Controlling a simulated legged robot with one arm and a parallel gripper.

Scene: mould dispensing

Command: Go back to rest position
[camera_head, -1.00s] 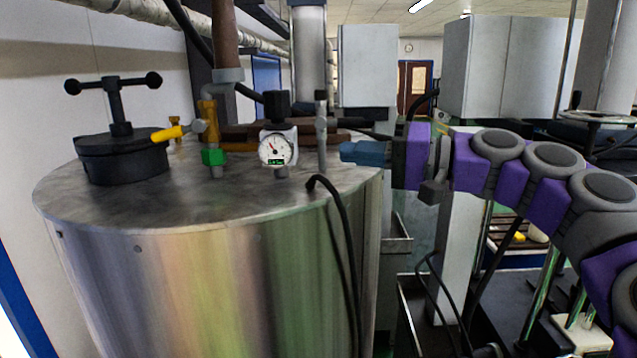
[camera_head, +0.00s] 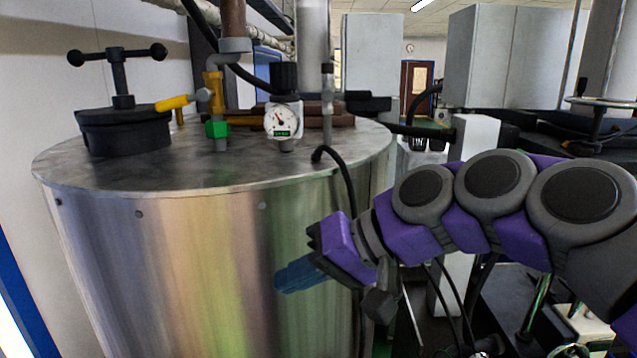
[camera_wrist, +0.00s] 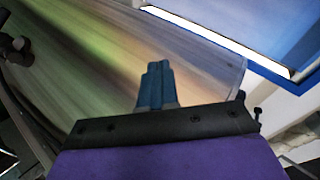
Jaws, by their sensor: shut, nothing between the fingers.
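My gripper (camera_head: 298,274) has blue fingers that are shut and empty. In the head view it appears in front of the side wall of the steel tank (camera_head: 170,262), below the tank's rim, pointing left and slightly down. My purple and grey arm reaches in from the right. In the wrist view my gripper (camera_wrist: 155,70) shows its blue fingers together, with the tank's shiny wall (camera_wrist: 90,60) behind them. I cannot tell the exact gap between the fingers and the tank.
On the tank top stand a black clamp lid (camera_head: 122,130), a yellow-handled valve (camera_head: 183,101) and a dial gauge (camera_head: 283,121). A black cable (camera_head: 345,175) hangs down the tank near my arm. Grey cabinets (camera_head: 505,60) stand behind.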

